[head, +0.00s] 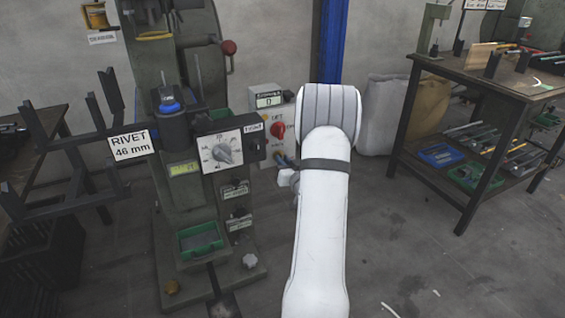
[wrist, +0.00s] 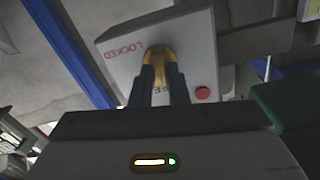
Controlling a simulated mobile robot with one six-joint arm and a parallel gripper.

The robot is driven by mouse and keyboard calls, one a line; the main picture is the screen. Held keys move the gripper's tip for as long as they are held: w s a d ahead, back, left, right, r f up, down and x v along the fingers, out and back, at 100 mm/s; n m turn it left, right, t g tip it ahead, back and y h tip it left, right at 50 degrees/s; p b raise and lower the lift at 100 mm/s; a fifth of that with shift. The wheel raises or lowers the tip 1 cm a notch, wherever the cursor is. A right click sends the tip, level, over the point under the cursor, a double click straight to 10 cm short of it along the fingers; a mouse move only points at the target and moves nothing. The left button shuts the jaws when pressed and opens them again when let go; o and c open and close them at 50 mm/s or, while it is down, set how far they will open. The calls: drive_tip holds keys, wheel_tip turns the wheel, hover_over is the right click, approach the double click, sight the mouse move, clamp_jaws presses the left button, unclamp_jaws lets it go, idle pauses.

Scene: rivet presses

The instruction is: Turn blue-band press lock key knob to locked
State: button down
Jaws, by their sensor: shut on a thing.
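In the wrist view a yellow key knob (wrist: 158,58) sits on a pale lock plate (wrist: 195,52). The word LOCKED (wrist: 125,51) is printed upside down on the plate, left of the knob. Another label, partly hidden, shows between the fingers. My gripper (wrist: 160,75) is shut on the knob, one dark finger on each side. I cannot tell which label the knob points at. In the head view a green press (head: 180,190) with a blue ring (head: 169,106) stands left of my white arm.
A red button (wrist: 203,92) is on the plate, right of my fingers. A control panel with a red knob (head: 277,129) stands beside the press. A workbench (head: 480,75) is at right, a dark rack (head: 75,140) at left. Open floor lies right of my arm.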

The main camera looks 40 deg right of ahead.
drive_tip(key=shift+w+d+m+p, duration=0.1)
drive_tip(key=shift+m+p, duration=1)
drive_tip(key=shift+m, duration=2.75)
drive_tip(key=shift+w+m+p, duration=0.1)
drive_tip(key=shift+m+p, duration=0.95)
drive_tip(key=shift+m, duration=2.8)
drive_tip(key=shift+f, duration=0.1)
drive_tip(key=c, duration=1.4)
unclamp_jaws()
drive_tip(key=shift+s+f, duration=0.1)
